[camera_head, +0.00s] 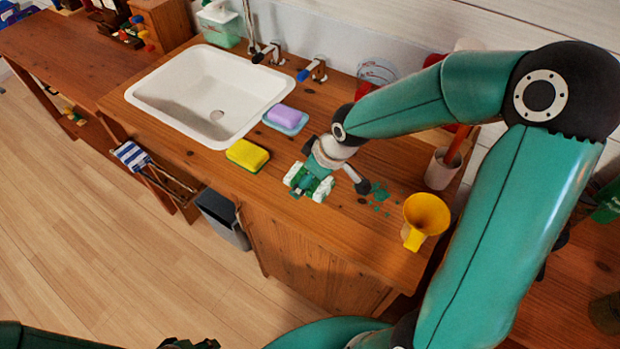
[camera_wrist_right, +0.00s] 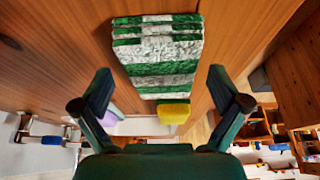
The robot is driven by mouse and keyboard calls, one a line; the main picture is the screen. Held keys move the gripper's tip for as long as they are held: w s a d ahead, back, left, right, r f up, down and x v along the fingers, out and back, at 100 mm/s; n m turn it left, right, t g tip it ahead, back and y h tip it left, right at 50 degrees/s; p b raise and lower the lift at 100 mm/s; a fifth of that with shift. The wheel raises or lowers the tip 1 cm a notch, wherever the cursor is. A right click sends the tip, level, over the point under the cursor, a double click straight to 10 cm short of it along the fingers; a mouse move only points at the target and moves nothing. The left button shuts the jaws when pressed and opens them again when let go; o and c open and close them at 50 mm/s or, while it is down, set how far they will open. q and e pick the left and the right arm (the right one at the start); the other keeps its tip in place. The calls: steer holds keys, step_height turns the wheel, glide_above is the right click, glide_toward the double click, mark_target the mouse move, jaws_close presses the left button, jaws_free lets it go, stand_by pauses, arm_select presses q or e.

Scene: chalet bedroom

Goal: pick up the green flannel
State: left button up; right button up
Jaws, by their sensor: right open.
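The green flannel (camera_head: 322,188) lies folded on the wooden counter, right of the yellow sponge. In the right wrist view the flannel (camera_wrist_right: 160,50) shows green and white stripes and stacked folds. My right gripper (camera_head: 335,168) is over it and hides part of it in the head view. In the wrist view the right gripper (camera_wrist_right: 160,80) is open, with one finger on each side of the flannel's near end and gaps between. Whether the fingertips touch the counter cannot be told. A dark green part, seemingly my left gripper (camera_head: 190,343), is cut off at the bottom edge; its jaws are unclear.
A yellow sponge (camera_head: 247,155) and a purple soap on a blue dish (camera_head: 285,118) lie beside the white sink (camera_head: 212,95). Small green bits (camera_head: 379,194), a yellow funnel (camera_head: 425,217) and a white cup (camera_head: 441,170) are to the right.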

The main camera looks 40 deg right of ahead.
steer(key=shift+c, duration=0.3)
steer(key=c, duration=1)
steer(key=shift+r, duration=0.1)
steer(key=shift+c, duration=0.2)
steer(key=shift+r+p, duration=0.3)
steer(key=shift+p, duration=0.25)
step_height(320, 180, up, 20)
steer(key=shift+p, duration=0.35)
steer(key=shift+f, duration=0.15)
